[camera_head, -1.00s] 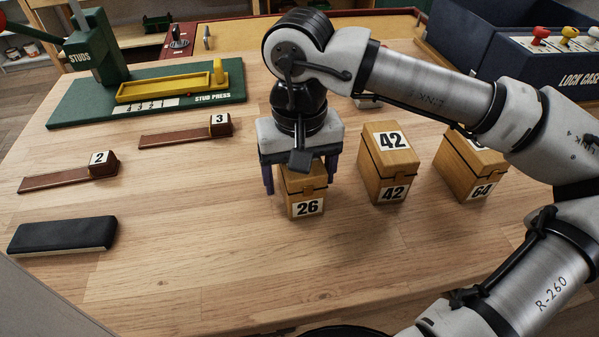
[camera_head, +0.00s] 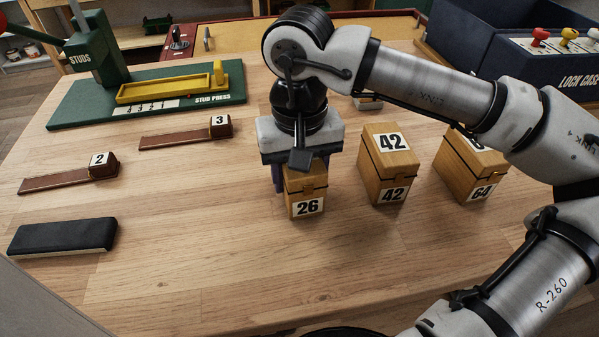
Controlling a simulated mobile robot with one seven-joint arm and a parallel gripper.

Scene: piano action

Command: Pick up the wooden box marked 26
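The wooden box marked 26 (camera_head: 307,207) stands upright on the wooden table, with its number label on the front face. My gripper (camera_head: 302,178) is directly above and around it, pointing down. The purple left finger lies close against the box's left side; the right finger is mostly hidden behind the box and palm. The gripper looks shut on the box. The palm hides most of the box's top.
Box 42 (camera_head: 388,172) stands a short way right, with box 64 (camera_head: 468,170) beyond it under my arm. Number holders 2 (camera_head: 75,175) and 3 (camera_head: 190,133), a black eraser-like block (camera_head: 62,234) and the green stud press (camera_head: 150,100) are left. The front table is clear.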

